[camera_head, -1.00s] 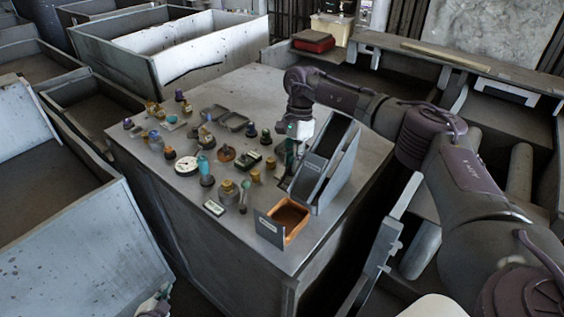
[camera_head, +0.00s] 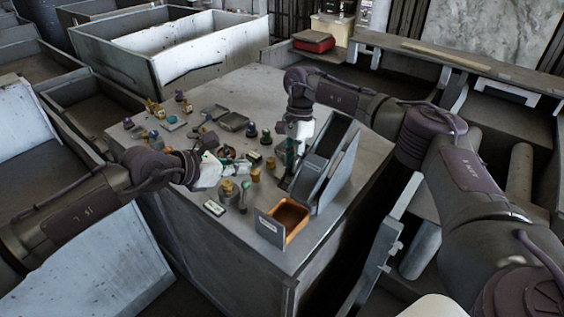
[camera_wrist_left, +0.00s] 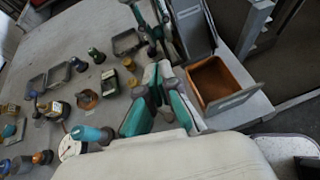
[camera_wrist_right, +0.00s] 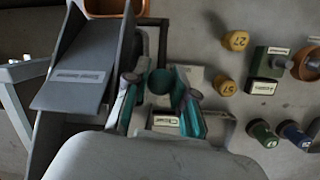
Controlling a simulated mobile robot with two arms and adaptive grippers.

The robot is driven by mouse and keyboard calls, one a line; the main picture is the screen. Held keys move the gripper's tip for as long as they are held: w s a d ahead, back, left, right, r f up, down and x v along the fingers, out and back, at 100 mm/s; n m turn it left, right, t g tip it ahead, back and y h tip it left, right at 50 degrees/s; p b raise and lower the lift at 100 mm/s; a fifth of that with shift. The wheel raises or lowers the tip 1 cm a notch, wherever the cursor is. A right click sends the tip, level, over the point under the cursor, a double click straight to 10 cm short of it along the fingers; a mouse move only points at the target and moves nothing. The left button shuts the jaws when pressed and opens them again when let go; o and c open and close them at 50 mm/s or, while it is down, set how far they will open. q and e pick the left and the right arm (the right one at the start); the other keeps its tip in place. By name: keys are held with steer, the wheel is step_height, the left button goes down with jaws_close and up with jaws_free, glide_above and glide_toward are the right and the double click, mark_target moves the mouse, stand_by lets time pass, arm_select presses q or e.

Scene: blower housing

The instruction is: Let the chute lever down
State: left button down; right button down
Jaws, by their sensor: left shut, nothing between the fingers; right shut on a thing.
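The grey chute (camera_head: 325,155) stands tilted near the table's right edge; its labelled sloping plate (camera_wrist_right: 72,88) shows in the right wrist view. My right gripper (camera_head: 286,180) is down close beside the chute's left side. It is shut on a dark green round-ended piece (camera_wrist_right: 160,82), which I take to be the chute lever; the fingers hide most of it. A small labelled base plate (camera_wrist_right: 165,121) lies below it. My left gripper (camera_head: 217,172) is shut and empty above the table, left of the chute; its fingers (camera_wrist_left: 163,90) show together in the left wrist view.
An orange-brown bin (camera_head: 289,217) with a grey labelled front sits at the chute's lower end. Several small bottles, knobs and weights, such as a yellow one (camera_head: 227,190), crowd the table under my left gripper. Grey crates (camera_head: 150,75) stand behind and left. The table's front strip is clear.

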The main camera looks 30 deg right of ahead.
steer(key=shift+w+r, duration=0.1)
steer(key=shift+r, duration=0.05)
arm_select(q)
steer(key=r+x, duration=0.1)
steer(key=x, duration=1.2)
steer(key=shift+d, duration=0.6)
steer(key=shift+w+f, duration=0.1)
steer(key=shift+w, duration=0.05)
